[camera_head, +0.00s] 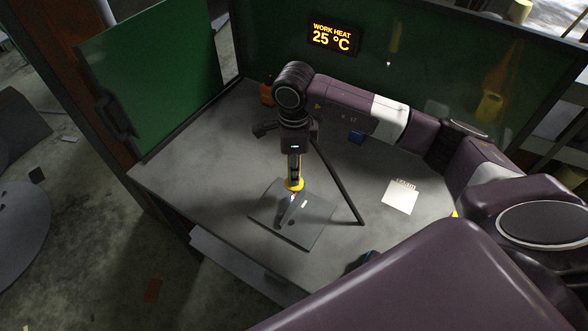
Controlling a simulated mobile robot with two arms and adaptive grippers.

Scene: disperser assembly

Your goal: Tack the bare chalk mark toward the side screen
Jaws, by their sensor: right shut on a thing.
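My right gripper (295,152) points down over the table and is shut on a slim tool with a yellow collar (294,185). The tool's tip is just above or at a grey metal plate (322,222) lying flat on the table; I cannot tell whether it touches. A small bright glint shows at the tip. A short white mark (304,204) shows on the plate right of the tip. A dark spot and a darker upright or shadowed strip are near the tip, too small to make out. A green side screen (150,75) stands at the left. My left gripper is out of view.
A green back screen (430,70) carries a sign (332,38) reading "WORK HEAT 25 °C". A white card (400,198) lies right of the plate. A blue object (357,137) and an orange object (267,94) sit behind. The table's left part is clear.

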